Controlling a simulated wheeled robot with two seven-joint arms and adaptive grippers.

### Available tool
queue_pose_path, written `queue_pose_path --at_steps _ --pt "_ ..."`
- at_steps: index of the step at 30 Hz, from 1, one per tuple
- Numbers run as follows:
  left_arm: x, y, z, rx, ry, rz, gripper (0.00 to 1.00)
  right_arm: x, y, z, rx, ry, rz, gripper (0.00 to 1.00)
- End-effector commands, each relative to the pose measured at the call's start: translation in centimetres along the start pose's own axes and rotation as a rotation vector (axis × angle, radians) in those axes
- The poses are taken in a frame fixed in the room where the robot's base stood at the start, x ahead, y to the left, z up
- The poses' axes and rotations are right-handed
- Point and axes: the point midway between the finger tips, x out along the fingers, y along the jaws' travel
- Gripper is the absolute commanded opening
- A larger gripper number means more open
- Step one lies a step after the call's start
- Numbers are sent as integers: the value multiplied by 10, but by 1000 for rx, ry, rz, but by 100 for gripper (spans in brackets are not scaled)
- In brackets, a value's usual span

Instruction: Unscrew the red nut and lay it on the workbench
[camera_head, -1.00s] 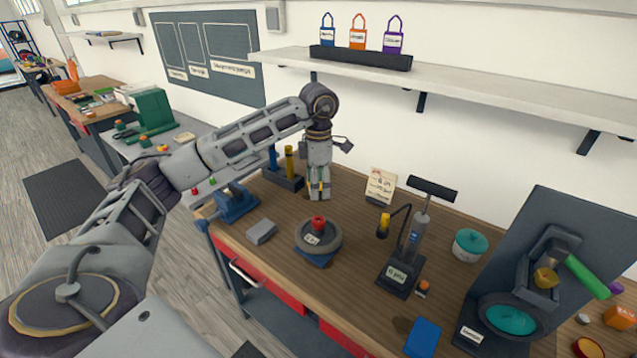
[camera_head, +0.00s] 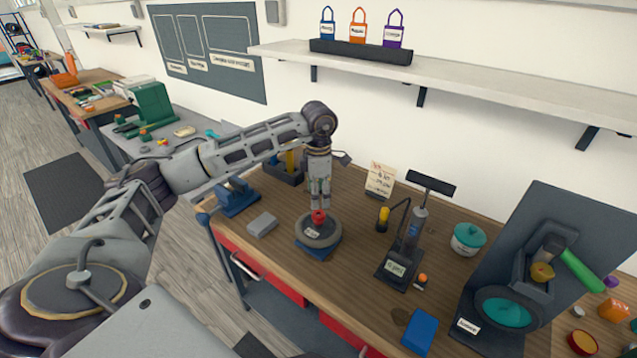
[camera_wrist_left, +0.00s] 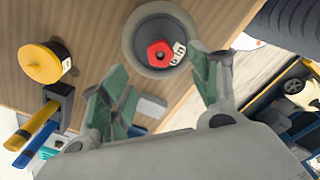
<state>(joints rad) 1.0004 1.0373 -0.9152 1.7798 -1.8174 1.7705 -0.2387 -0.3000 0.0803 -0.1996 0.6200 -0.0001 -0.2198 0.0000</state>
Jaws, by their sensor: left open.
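The red nut (camera_head: 318,216) sits on top of a round grey wheel (camera_head: 302,238) with a white label, which rests on a blue base on the workbench (camera_head: 350,290). My left gripper (camera_head: 320,203) points down just above the nut in the head view. In the left wrist view the red hexagonal nut (camera_wrist_left: 160,53) lies within the grey wheel's dark face, beyond the fingertips. My left gripper (camera_wrist_left: 155,80) is open, its green-padded fingers apart with nothing between them. My right gripper is not in view.
A blue vise (camera_head: 237,198) and a grey block (camera_head: 262,223) stand left of the wheel. A pump with a gauge (camera_head: 396,268) stands to its right. A holder with blue and yellow tools (camera_head: 285,172) is behind my gripper.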

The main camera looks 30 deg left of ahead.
Motion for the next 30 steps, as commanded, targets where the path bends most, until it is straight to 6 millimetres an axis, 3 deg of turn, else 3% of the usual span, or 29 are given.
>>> queue_pose_path --at_steps 18,30 --pt "71 -1 0 1 1 -3 62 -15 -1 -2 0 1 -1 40" --pt "84 0 0 1 0 -1 62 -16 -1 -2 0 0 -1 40"
